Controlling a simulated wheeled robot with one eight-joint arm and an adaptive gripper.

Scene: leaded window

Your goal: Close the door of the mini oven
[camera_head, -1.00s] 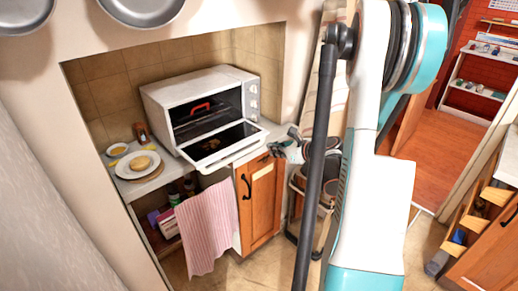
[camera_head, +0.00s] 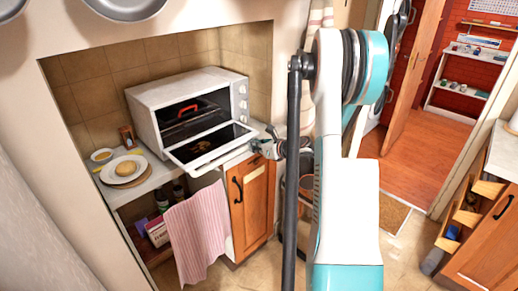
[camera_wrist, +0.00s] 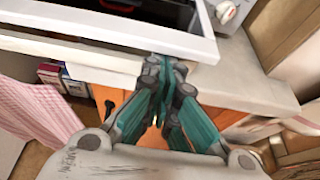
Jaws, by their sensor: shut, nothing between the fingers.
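The white mini oven (camera_head: 188,98) stands on the counter in the tiled niche. Its door (camera_head: 190,165) is open, folded down flat in front of the oven, with a dark glass pane in a white frame. The wrist view shows the door's white front edge (camera_wrist: 110,28) close up. My gripper (camera_head: 258,147) is at the right front corner of the door. In the wrist view its teal fingers are shut and empty, their tips (camera_wrist: 165,66) right by the door's front edge near that corner. I cannot tell whether they touch it.
A plate with food (camera_head: 125,165) stands on the counter left of the oven. A striped pink towel (camera_head: 197,230) hangs below, beside a wooden cabinet door (camera_head: 250,205). Open floor lies to the right, towards the doorway.

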